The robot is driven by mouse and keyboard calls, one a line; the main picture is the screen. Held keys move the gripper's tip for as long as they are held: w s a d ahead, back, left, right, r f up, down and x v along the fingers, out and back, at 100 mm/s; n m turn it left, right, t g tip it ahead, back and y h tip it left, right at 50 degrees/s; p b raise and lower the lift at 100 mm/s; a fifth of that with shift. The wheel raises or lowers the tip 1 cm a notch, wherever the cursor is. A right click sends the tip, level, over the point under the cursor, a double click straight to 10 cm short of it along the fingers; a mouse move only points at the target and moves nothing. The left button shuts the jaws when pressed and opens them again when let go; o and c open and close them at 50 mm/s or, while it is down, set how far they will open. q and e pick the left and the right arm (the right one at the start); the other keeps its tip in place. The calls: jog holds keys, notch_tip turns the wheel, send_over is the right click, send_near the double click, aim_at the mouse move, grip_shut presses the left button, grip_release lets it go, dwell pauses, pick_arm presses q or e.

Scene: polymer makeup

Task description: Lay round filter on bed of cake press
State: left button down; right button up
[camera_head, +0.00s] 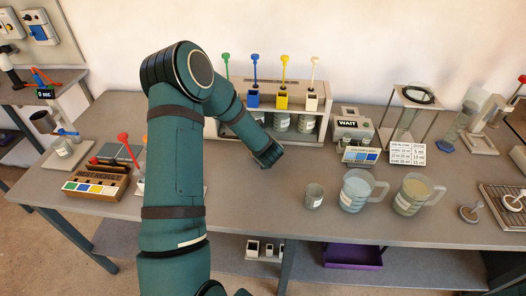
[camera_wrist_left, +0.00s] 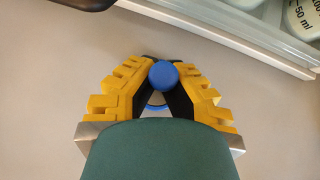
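My left gripper (camera_wrist_left: 162,82) shows in the left wrist view with its yellow fingers drawn together at the tips. A blue round-ended piece (camera_wrist_left: 163,74) sits between the dark fingertips, with a blue curved edge below it. The fingers look closed on this piece; I cannot tell whether it belongs to the round filter. In the head view my left arm reaches over the table in front of the rack, and its fingers are hidden. I cannot pick out the round filter or the cake press with certainty. My right gripper is not in view.
A rack (camera_head: 308,88) with coloured scoops and bottles stands behind the arm. A WAIT device (camera_head: 353,127), a small cup (camera_head: 314,196) and two jugs (camera_head: 357,190) (camera_head: 413,195) stand to the right. A wooden block (camera_head: 98,184) is at left.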

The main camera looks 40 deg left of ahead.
pick_arm(q)
jog(key=shift+r, duration=0.1)
jog(key=shift+f, duration=0.2)
jog(key=c, duration=1.5)
grip_release()
jog(key=o, duration=0.4)
jog(key=shift+c, duration=0.2)
jog(key=shift+r, duration=0.15)
